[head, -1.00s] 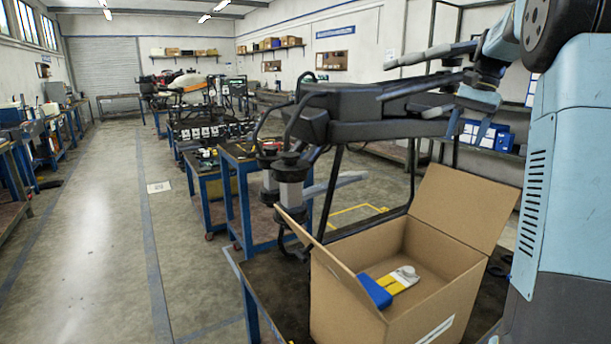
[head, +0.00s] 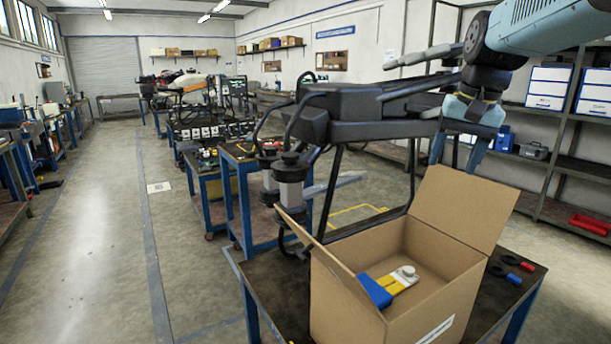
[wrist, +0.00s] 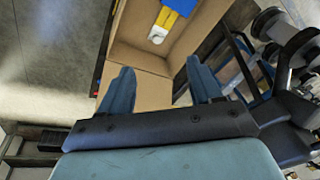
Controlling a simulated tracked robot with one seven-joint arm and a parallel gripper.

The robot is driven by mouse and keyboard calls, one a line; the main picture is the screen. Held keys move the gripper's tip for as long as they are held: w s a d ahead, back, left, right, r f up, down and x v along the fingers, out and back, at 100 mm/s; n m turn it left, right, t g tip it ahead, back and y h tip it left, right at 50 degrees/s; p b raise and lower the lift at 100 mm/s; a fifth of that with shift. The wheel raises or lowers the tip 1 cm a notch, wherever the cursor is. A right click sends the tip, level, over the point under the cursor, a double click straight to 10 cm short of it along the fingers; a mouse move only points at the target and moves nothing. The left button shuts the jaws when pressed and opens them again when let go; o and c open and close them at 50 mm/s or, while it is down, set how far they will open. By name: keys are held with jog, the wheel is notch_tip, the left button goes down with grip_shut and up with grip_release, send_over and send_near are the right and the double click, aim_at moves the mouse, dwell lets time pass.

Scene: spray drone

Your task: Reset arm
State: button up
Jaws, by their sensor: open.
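My gripper (head: 455,154) is open and empty in the head view, fingers pointing down, above the back part of the open cardboard box (head: 397,322). In the wrist view my gripper (wrist: 163,90) shows its two fingers spread apart, with the box (wrist: 150,60) beyond them. My arm reaches in from the upper right of the head view. A blue, yellow and white item (head: 388,285) lies inside the box, and it also shows in the wrist view (wrist: 172,17).
Shelves (head: 570,170) with white boxes stand at the right wall. A red tray (head: 590,224) sits low there. The left aisle floor is clear.

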jog(key=s+a+f+n+t, duration=0.3)
jog(key=s+f, duration=0.6)
jog(key=s, duration=0.4)
jog(key=shift+s+a+n+h, duration=0.4)
jog(key=shift+a+n, duration=0.1)
jog(key=shift+a, duration=0.4)
